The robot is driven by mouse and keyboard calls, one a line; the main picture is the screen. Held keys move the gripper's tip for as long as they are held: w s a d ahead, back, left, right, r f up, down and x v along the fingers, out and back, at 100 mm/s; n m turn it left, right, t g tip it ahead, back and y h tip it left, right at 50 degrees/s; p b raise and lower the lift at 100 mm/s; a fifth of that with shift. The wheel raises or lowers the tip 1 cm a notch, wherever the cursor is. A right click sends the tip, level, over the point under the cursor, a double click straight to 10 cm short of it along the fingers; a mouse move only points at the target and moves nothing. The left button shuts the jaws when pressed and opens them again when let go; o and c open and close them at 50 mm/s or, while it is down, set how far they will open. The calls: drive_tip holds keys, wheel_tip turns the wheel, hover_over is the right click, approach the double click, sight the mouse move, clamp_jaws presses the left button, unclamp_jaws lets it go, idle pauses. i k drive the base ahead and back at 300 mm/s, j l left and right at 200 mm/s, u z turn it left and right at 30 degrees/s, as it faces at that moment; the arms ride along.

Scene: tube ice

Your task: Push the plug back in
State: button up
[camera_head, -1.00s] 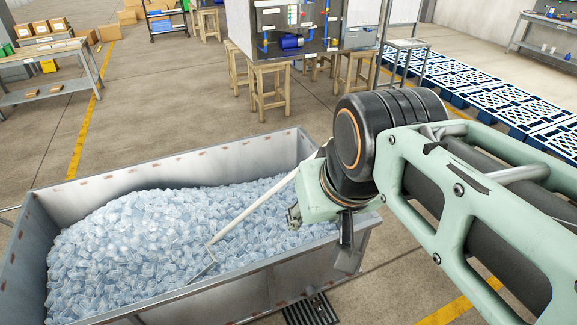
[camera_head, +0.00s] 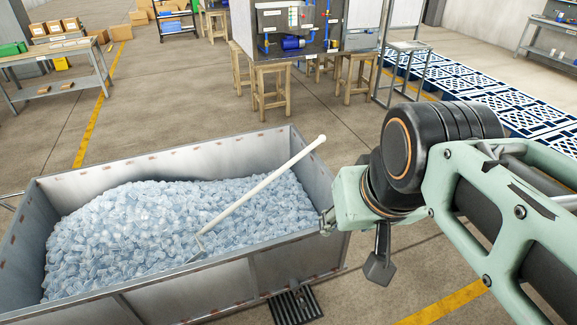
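I cannot make out a plug in this view. A grey metal bin (camera_head: 208,303) heaped with clear ice pieces (camera_head: 130,225) stands at lower left. A drain grate (camera_head: 296,306) lies on the floor at the bin's front right. My gripper (camera_head: 354,246) is at the end of the pale green arm, just right of the bin's right end. A dark finger-like part hangs down from it. My wrist hides part of the gripper, so its opening and anything in it cannot be told.
A long-handled tool with a white shaft (camera_head: 262,186) leans in the ice, its handle end rising over the bin's back right rim. Wooden stools (camera_head: 272,92) stand behind the bin. Blue pallets (camera_head: 500,100) line the back right. The floor right of the bin is open.

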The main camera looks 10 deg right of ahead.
sight(298, 296)
drive_tip(key=l+u, duration=0.5)
drive_tip(key=l, duration=0.3)
drive_tip(key=j+z, duration=0.1)
drive_tip(key=z, duration=0.75)
drive_tip(key=j+z, duration=1.05)
drive_tip(key=j, duration=0.45)
drive_tip(key=k+j, duration=0.1)
drive_tip(key=j, duration=0.3)
drive_tip(key=k+j, duration=0.1)
drive_tip(key=j, duration=0.3)
drive_tip(key=k+j+z, duration=0.1)
drive_tip(key=j, duration=0.3)
